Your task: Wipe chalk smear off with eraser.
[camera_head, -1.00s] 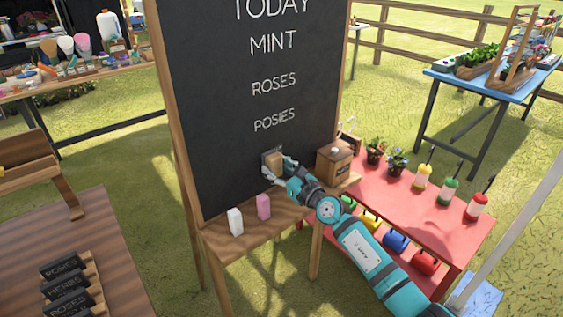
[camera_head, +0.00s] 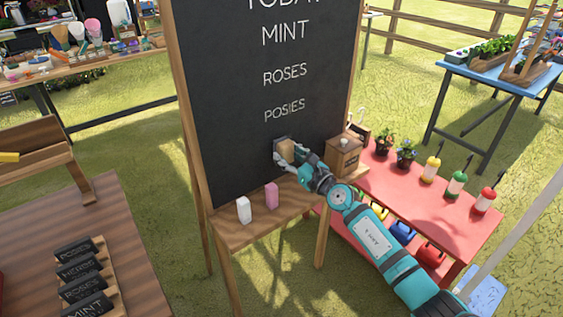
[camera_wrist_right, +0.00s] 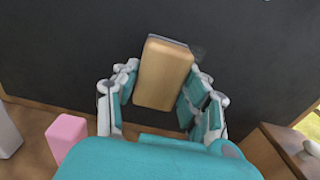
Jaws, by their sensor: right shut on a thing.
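My right gripper (camera_head: 292,158) is shut on the eraser (camera_head: 286,149), a tan wooden block with a dark felt side. In the right wrist view the eraser (camera_wrist_right: 163,75) sits between both fingers (camera_wrist_right: 165,100), its felt side facing the chalkboard (camera_wrist_right: 60,50). It is at or very near the lower part of the board (camera_head: 230,100); contact is hard to tell. A faint grey smear (camera_wrist_right: 197,50) shows just beside the eraser's upper right edge. The board reads TODAY, MINT, ROSES, POSIES in white. My left gripper is not in view.
A red table (camera_head: 450,215) with pots and bottles stands at right. Chalk-lettered signs lie at lower left.

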